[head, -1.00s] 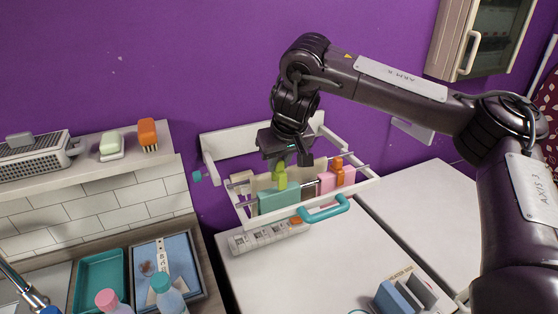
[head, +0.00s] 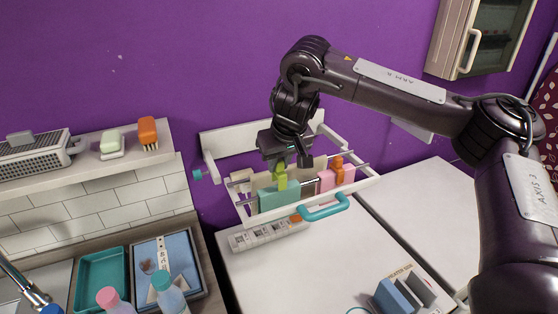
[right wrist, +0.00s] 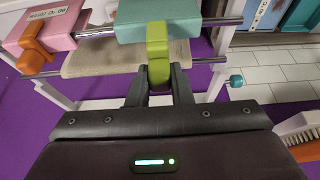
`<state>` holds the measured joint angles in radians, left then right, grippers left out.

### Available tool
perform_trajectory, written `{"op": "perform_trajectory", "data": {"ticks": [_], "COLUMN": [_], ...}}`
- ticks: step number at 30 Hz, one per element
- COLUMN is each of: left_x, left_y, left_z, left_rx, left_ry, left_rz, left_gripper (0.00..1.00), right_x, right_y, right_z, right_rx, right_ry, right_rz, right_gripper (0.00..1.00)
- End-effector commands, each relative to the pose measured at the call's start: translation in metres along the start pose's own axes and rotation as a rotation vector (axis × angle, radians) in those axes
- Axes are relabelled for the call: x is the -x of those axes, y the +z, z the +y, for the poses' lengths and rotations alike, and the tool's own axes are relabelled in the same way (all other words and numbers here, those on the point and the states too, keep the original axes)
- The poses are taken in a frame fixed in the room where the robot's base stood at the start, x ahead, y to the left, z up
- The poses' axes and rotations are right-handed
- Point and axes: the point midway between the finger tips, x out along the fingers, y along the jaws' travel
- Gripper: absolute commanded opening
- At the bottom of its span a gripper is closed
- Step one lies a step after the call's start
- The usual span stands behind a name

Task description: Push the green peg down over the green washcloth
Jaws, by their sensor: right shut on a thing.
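The green peg (head: 281,178) is a lime-green clip on the rack's front rod, at the green washcloth (head: 278,198). The washcloth is blue-green and hangs over that rod. My right gripper (head: 281,161) is above the peg with its fingers pointing down, shut on the peg's upper part. In the right wrist view the peg (right wrist: 157,52) sits between the fingertips (right wrist: 158,80), and its far end overlaps the edge of the washcloth (right wrist: 185,27). How far the peg grips the cloth is hard to tell. My left gripper is not in view.
The white rack (head: 365,186) also holds a pink cloth (head: 327,181) with an orange peg (head: 338,171), and a beige cloth behind. A teal handle (head: 325,208) is at its front.

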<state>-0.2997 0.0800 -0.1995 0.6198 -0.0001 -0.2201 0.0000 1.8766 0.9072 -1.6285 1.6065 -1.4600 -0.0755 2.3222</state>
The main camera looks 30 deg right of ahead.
Motion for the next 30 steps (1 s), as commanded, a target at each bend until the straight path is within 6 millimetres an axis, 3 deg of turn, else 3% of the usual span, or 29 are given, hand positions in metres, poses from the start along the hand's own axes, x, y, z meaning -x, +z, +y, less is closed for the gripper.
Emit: {"op": "perform_trajectory", "data": {"ticks": [30], "left_x": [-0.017], "left_y": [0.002], "left_z": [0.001], "left_rx": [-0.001], "left_ry": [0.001], "left_rz": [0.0], "left_gripper": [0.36], "right_x": [-0.024], "right_y": [0.01], "right_z": [0.0], "right_rx": [0.0], "right_ry": [0.0], "right_rz": [0.001], "right_gripper": [0.0]}}
